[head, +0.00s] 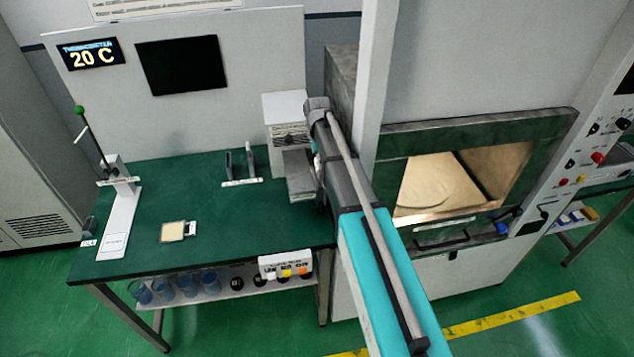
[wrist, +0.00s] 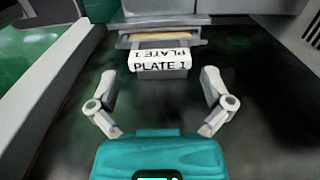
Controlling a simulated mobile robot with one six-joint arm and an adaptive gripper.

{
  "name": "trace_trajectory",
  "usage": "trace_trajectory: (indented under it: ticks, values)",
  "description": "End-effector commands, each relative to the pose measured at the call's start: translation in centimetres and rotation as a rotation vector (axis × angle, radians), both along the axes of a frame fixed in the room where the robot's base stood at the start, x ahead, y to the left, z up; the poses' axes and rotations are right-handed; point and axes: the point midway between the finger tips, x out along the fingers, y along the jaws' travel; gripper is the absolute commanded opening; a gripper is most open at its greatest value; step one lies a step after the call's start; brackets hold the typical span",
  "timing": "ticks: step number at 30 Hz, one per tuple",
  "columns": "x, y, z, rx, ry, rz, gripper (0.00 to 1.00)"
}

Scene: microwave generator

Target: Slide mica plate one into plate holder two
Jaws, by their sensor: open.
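In the wrist view, a thin tan plate (wrist: 165,37) lies flat in a grey frame ahead of my gripper. A white label (wrist: 160,66) reading "PLATE 1" hangs at its near side. My gripper (wrist: 159,84) is open and empty, its two fingers spread left and right of the label, apart from it. In the head view my gripper is hidden by my arm. A holder with two dark uprights (head: 241,163) stands on the bench; its label is too small to read. A square tan piece (head: 173,231) with a small tag lies flat on the bench.
The green bench (head: 215,215) has free room at its middle. A white slotted unit (head: 287,110) stands beside my arm. A lever stand (head: 118,215) is at the left. The open furnace chamber (head: 440,185) is right of my arm. Cups sit on the lower shelf.

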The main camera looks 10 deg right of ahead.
Motion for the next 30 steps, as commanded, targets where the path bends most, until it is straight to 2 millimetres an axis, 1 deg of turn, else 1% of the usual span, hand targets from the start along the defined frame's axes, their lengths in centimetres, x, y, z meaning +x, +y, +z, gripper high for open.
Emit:
trace_trajectory:
  ticks: [1, 15, 21, 30]
  values:
    - [0.0, 0.0, -0.9, 0.000, 0.000, 0.000, 1.00]
    - [0.0, 0.1, -4.6, 0.000, 0.000, 0.001, 1.00]
    - [0.0, 0.1, -5.4, 0.000, 0.000, 0.001, 1.00]
    - [-0.1, 0.3, -5.6, 0.001, 0.002, 0.003, 1.00]
